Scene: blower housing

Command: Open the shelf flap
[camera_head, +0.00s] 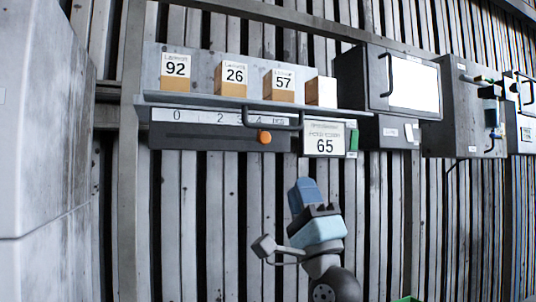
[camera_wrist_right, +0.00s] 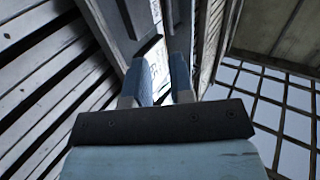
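The shelf (camera_head: 260,103) is a grey ledge on the slatted wall. Under it hangs a dark front panel (camera_head: 200,137) with a white number scale, a dark bar handle (camera_head: 272,122) and an orange knob (camera_head: 264,137). Which part is the flap is not marked; the panel hangs upright. My right gripper (camera_head: 304,192) has blue fingers, points up and is below the panel, apart from it. In the right wrist view, the fingers of my right gripper (camera_wrist_right: 161,65) stand apart with nothing between them. My left gripper is not in view.
Several tan boxes with numbered labels stand on the shelf, such as the box marked 26 (camera_head: 231,88). A sign marked 65 (camera_head: 324,138) hangs at right. A dark cabinet with a white front (camera_head: 414,86) and a grey box (camera_head: 470,105) are farther right. A tall grey body (camera_head: 45,130) fills the left.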

